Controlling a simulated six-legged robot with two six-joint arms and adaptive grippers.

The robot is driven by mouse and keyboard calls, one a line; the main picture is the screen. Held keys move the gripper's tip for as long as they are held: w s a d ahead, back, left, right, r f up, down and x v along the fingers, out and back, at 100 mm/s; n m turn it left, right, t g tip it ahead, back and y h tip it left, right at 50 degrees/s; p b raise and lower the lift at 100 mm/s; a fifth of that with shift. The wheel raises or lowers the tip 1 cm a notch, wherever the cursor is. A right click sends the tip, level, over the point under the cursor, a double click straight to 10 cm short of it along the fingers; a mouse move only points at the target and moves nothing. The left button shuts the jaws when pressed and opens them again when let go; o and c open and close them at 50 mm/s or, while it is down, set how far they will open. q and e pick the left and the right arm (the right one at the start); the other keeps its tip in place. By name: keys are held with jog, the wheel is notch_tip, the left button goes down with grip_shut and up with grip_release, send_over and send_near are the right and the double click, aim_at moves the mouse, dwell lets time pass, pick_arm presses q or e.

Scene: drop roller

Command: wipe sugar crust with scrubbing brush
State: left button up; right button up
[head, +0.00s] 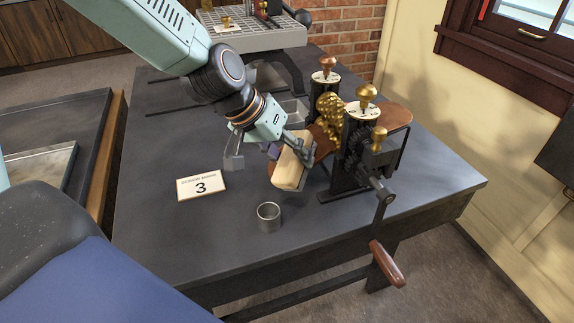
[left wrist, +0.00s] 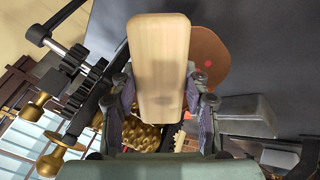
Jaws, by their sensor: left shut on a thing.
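My left gripper (head: 287,142) comes in from the upper left and is shut on a pale wooden block, the back of the scrubbing brush (head: 293,163). In the left wrist view the brush (left wrist: 158,62) sits between the two fingers (left wrist: 160,100); its bristles are mostly hidden behind the wood. The brush is beside the drop roller (head: 350,145), a black frame with brass patterned rollers (head: 329,108). A brown round-ended plate (left wrist: 208,60) shows behind the brush in the wrist view. I cannot make out the sugar crust clearly. My right gripper is not in view.
A small metal cup (head: 268,216) and a white card marked 3 (head: 201,186) stand on the dark table (head: 180,235). The roller's crank with a wooden handle (head: 387,264) hangs past the front edge. A gridded metal stand (head: 250,40) is at the back.

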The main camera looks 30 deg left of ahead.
pick_arm(q)
jog(key=shift+w+d+r+b, duration=0.15)
jog(key=shift+b, duration=0.25)
jog(key=shift+w+a+r+p, duration=0.1)
jog(key=shift+w+a+p, duration=0.35)
jog(key=shift+w+a, duration=0.7)
jog(key=shift+a, duration=0.1)
jog(key=shift+w, duration=0.1)
